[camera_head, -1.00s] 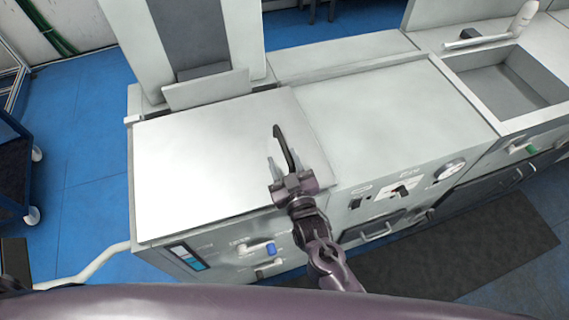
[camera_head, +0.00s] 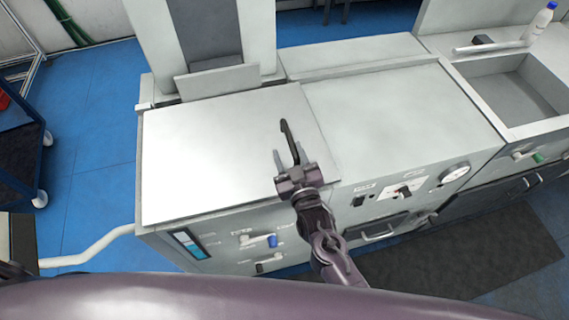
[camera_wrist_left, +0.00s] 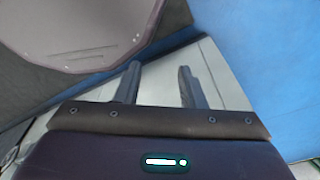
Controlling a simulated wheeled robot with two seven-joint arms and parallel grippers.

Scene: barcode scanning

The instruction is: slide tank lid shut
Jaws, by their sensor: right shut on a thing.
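The tank lid (camera_head: 215,155) is a flat, pale panel lying level over the left part of the long machine; no opening shows around it. A black bar handle (camera_head: 287,133) stands near its right edge. My right gripper (camera_head: 289,158) is at the handle, shut on it, with the arm coming up from the front. The fingers partly hide the handle's lower part. My left gripper (camera_wrist_left: 158,84) shows in the left wrist view with its two fingers apart and nothing between them.
A grey worktop (camera_head: 400,115) adjoins the lid at right, with a sink (camera_head: 515,95) beyond. A upright column (camera_head: 205,40) stands behind the lid. A bottle (camera_head: 538,25) stands at the far right. A blue cart (camera_head: 20,150) is at left. Knobs and handles line the front panel.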

